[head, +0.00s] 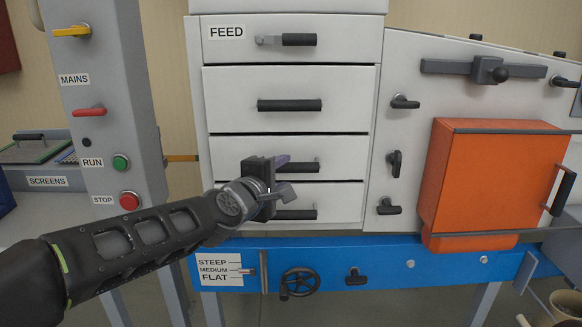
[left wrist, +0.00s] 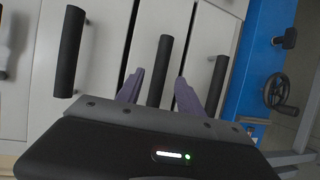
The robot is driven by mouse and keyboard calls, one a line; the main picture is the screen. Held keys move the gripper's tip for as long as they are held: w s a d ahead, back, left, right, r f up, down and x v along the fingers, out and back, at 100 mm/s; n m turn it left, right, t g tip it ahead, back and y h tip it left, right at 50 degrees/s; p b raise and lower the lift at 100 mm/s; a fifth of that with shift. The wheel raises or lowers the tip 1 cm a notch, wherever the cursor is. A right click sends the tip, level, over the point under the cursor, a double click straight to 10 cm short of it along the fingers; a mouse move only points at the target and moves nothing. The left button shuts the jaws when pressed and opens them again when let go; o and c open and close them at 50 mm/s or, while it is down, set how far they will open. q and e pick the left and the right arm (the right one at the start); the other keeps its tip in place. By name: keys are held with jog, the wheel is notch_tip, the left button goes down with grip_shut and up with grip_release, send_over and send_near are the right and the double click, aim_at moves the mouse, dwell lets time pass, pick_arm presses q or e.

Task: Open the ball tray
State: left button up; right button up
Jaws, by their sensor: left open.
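A white cabinet holds a stack of drawers with black bar handles, the top one labelled FEED (head: 226,32). No label in view names a ball tray. My left gripper (head: 284,176) is open in front of the third drawer (head: 340,154). In the left wrist view its two fingers (left wrist: 160,95) stand on either side of that drawer's handle (left wrist: 161,65). I cannot tell how deep the handle lies between them. The second drawer's handle (head: 290,105) and the bottom drawer's handle (head: 296,214) are free. All the drawers look closed. My right gripper is out of view.
A grey post (head: 110,120) with levers and RUN and STOP buttons stands left. An orange box (head: 490,180) juts out at the right. Below, a blue beam (head: 385,262) carries a black handwheel (head: 300,283). Latch knobs (head: 390,207) sit right of the drawers.

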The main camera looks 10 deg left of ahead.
aim_at(289, 170)
pick_arm(q)
jog(key=p+x, duration=0.1)
jog(key=x, duration=0.4)
jog(key=shift+w, duration=0.3)
jog(key=shift+f, duration=0.1)
jog(key=shift+c, duration=0.4)
grip_shut()
dwell(0.6)
